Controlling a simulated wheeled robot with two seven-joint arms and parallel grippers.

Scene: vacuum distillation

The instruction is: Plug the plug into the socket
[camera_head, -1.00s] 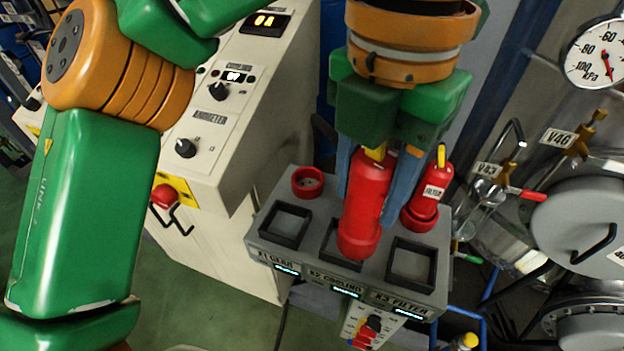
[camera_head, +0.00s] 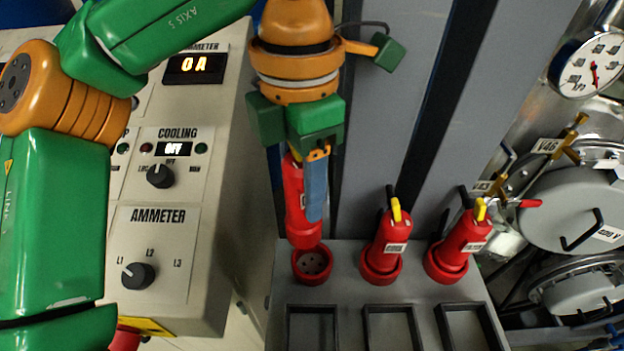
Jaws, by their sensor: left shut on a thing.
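My left gripper (camera_head: 309,188) is shut on a red plug (camera_head: 300,222) and holds it nearly upright, lower end down. One blue finger covers its right side and hides most of its label. The plug's lower end is just above and slightly left of the open red round socket (camera_head: 314,264), whose dark holed face shows. It overlaps the back rim in the picture; I cannot tell whether they touch. Two more red plugs sit in the other sockets: a middle one (camera_head: 388,236) and a right one labelled FILTER (camera_head: 463,240). My right gripper is not in view.
The grey socket box (camera_head: 343,290) has several square black frames in front of the sockets. A cream control cabinet (camera_head: 200,225) stands close on the left, its COOLING display reading OFF. Pipes, valves and a pressure gauge (camera_head: 588,65) are on the right. Grey panels are behind.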

